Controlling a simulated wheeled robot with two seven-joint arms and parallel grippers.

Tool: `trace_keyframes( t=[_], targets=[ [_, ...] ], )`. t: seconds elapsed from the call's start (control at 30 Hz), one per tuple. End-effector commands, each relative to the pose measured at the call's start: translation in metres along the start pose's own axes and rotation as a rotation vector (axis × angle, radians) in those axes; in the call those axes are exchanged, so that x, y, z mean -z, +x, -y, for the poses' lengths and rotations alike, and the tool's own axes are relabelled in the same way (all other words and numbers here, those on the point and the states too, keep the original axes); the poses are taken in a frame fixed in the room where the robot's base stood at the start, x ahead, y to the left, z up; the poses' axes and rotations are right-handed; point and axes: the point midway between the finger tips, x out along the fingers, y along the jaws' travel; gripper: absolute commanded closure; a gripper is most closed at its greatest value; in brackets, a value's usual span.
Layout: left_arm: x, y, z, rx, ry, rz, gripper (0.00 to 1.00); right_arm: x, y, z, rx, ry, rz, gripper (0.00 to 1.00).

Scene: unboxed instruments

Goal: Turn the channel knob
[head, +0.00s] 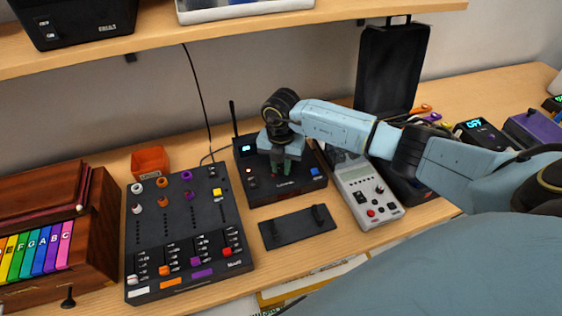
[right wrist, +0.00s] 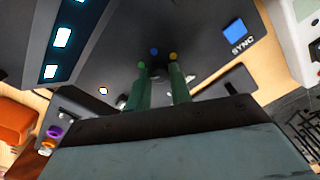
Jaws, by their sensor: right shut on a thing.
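A black wireless unit (head: 303,188) with an antenna, a small lit display and a blue SYNC button (head: 315,171) stands at the middle of the table. The SYNC button also shows in the right wrist view (right wrist: 235,32). My right gripper (head: 285,171) points down onto the unit's top panel. Its green fingers (right wrist: 159,88) reach the panel beside small green, blue and yellow dots. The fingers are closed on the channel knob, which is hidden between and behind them. My left gripper is in neither view.
A black mixer (head: 185,235) with sliders and coloured knobs stands to the left, an orange bin (head: 150,161) behind it. A black plate with handles (head: 297,227) lies in front. A grey meter (head: 367,192) stands to the right. A shelf (head: 160,37) overhangs the back.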

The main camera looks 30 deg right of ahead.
Motion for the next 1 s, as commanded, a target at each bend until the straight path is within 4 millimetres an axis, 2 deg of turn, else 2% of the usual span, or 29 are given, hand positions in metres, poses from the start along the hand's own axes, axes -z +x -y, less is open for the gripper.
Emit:
trace_keyframes(
  t=[0.2, 0.5, 1.0],
  targets=[
    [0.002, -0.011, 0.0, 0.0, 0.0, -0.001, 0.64, 0.0, -0.002, 0.0, 0.0, 0.189, 0.0, 1.0],
    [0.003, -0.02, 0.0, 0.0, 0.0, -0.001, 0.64, -0.001, -0.002, 0.0, -0.001, 0.37, 0.001, 1.0],
    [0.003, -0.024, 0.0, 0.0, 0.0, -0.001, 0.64, -0.001, -0.001, -0.001, -0.002, 0.454, 0.002, 1.0]
  ],
)
